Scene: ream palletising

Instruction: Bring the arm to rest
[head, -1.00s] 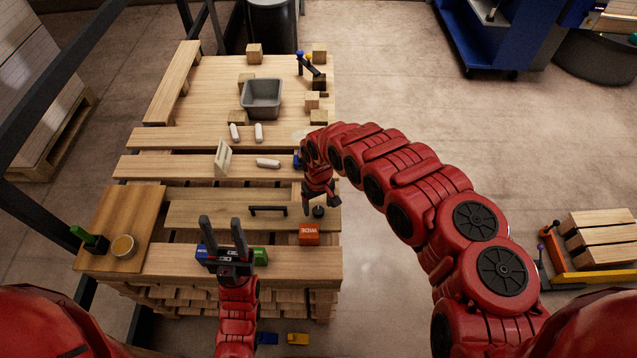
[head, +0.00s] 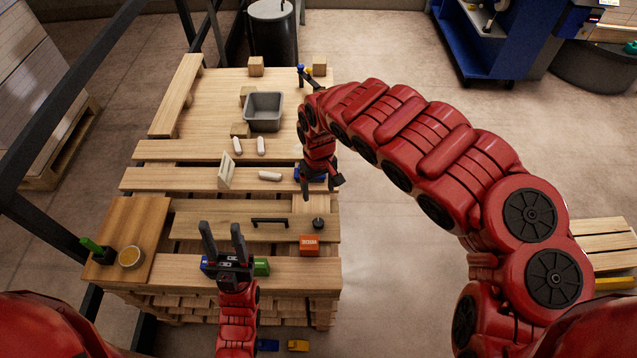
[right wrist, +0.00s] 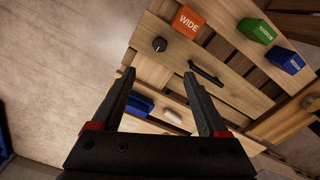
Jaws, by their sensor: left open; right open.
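My right arm arches over the right side of the pallet in the head view. Its gripper (head: 322,185) hangs above the right edge of the slats, near a blue block (head: 304,174). In the right wrist view my right gripper (right wrist: 158,78) has its two fingers spread with nothing between them. My left gripper (head: 222,232) is low over the front of the pallet, fingers apart and pointing away from me. A green block (head: 261,267) and a blue block (head: 206,264) sit beside and partly behind it. I cannot see anything held in it.
An orange block marked WIDE (head: 309,246), a black knob (head: 318,223) and a black handle (head: 269,221) are on the slats. Open floor (head: 410,270) lies right of the pallet.

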